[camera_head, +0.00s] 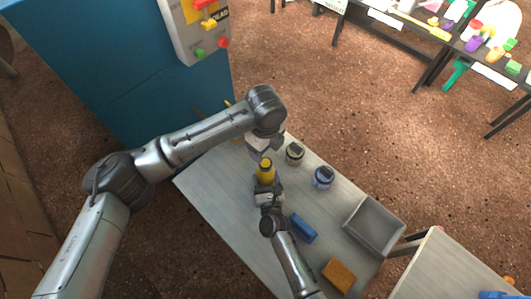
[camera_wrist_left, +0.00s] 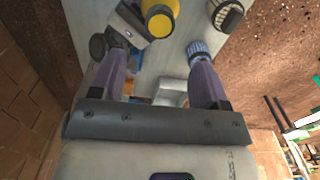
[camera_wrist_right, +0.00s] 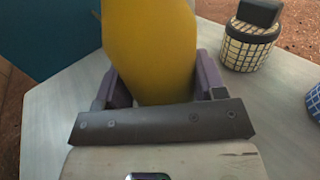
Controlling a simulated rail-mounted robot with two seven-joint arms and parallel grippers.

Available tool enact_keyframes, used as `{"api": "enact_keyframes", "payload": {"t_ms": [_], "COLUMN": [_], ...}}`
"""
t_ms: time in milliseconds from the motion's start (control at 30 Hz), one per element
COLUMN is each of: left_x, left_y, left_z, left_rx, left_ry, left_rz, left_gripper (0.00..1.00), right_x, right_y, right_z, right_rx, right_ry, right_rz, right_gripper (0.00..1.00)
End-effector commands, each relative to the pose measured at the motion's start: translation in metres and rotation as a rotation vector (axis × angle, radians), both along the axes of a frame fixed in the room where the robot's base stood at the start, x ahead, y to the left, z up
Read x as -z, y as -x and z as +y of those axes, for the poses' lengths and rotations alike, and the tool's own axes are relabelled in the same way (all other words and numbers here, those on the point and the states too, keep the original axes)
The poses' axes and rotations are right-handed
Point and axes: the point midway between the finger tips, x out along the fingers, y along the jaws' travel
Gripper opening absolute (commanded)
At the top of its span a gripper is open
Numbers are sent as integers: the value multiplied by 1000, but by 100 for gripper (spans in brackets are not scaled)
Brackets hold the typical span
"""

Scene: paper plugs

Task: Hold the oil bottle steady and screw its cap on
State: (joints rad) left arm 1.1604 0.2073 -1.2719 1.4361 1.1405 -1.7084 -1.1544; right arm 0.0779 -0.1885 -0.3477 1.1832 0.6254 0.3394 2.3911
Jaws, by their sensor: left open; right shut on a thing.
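The yellow oil bottle (camera_head: 265,174) stands upright near the far end of the grey table. My right gripper (camera_head: 267,187) is shut on its body; in the right wrist view the yellow bottle (camera_wrist_right: 150,50) fills the space between the fingers. My left gripper (camera_head: 258,150) is open and empty, just above and behind the bottle top. In the left wrist view the bottle's round yellow top (camera_wrist_left: 159,18) lies beyond the left fingertips (camera_wrist_left: 160,60), not between them. I cannot make out a separate cap or tell whether one is on the bottle.
A black-and-cream checked jar (camera_head: 294,154) and a blue checked jar (camera_head: 323,178) stand right of the bottle. A blue block (camera_head: 304,228), an orange-brown block (camera_head: 338,274) and a grey tray (camera_head: 350,222) lie nearer. A blue cabinet (camera_head: 110,80) stands behind my left arm.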

Motion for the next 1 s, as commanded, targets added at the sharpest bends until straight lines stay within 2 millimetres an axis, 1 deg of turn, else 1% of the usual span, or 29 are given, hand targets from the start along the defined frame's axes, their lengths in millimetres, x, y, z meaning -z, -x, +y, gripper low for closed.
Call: {"api": "enact_keyframes", "payload": {"t_ms": [33, 100, 200, 333, 600, 633, 900, 933, 1000], "left_x": [-7, -14, -20, -24, -24, -24, -24, -24, -24], "left_y": [0, 0, 0, 0, 0, 0, 0, 0, 0], "left_z": [0, 0, 0, 0, 0, 0, 0, 0, 0], "left_rx": [0, 0, 0, 0, 0, 0, 0, 0, 0], "left_ry": [2, 1, 1, 0, 0, 0, 0, 0, 0], "left_rz": [-2, -1, -1, 0, 0, 0, 0, 0, 0], "left_gripper": [69, 69, 69, 69, 69, 69, 69, 69, 69], "right_x": [0, 0, 0, 0, 0, 0, 0, 0, 0], "right_y": [0, 0, 0, 0, 0, 0, 0, 0, 0], "right_z": [0, 0, 0, 0, 0, 0, 0, 0, 0], "right_rx": [0, 0, 0, 0, 0, 0, 0, 0, 0], "right_ry": [0, 0, 0, 0, 0, 0, 0, 0, 0], "right_rz": [0, 0, 0, 0, 0, 0, 0, 0, 0], "right_gripper": [0, 0, 0, 0, 0, 66, 92, 94, 94]}}
